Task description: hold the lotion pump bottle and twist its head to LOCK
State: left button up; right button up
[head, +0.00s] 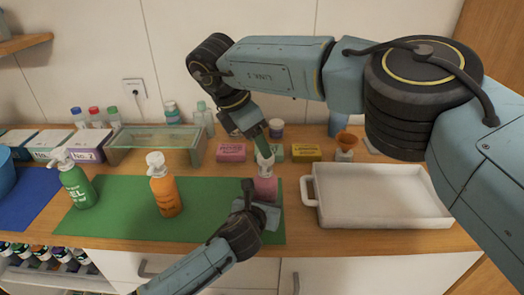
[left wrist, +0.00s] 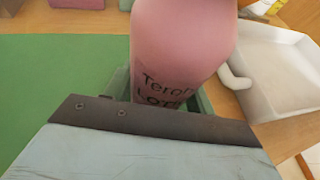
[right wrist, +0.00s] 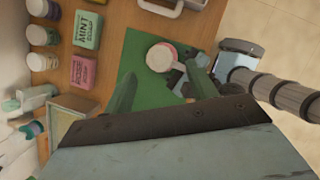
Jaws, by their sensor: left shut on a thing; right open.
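The pink lotion pump bottle (head: 265,188) stands upright at the right end of the green mat, with a white pump head (head: 264,163) on top. My left gripper (head: 258,208) is shut on its body; in the left wrist view the pink bottle (left wrist: 182,45) fills the space between the fingers, with part of its dark lettering showing. My right gripper (head: 263,145) points down just above the pump head. In the right wrist view its green fingers are open, and the white pump head (right wrist: 160,57) lies just beyond their tips. No lock mark is readable.
A green pump bottle (head: 77,188) and an orange pump bottle (head: 163,190) stand on the green mat (head: 120,215). A white tray (head: 375,218) lies close on the right. Small boxes, including a pink one (head: 231,152) and a yellow one (head: 306,152), sit behind. A glass-topped case (head: 150,156) is farther left.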

aim_at(265, 163)
jog(key=shift+x, duration=2.15)
jog(key=shift+c, duration=0.3)
jog(key=shift+a, duration=0.1)
jog(key=c, duration=0.9)
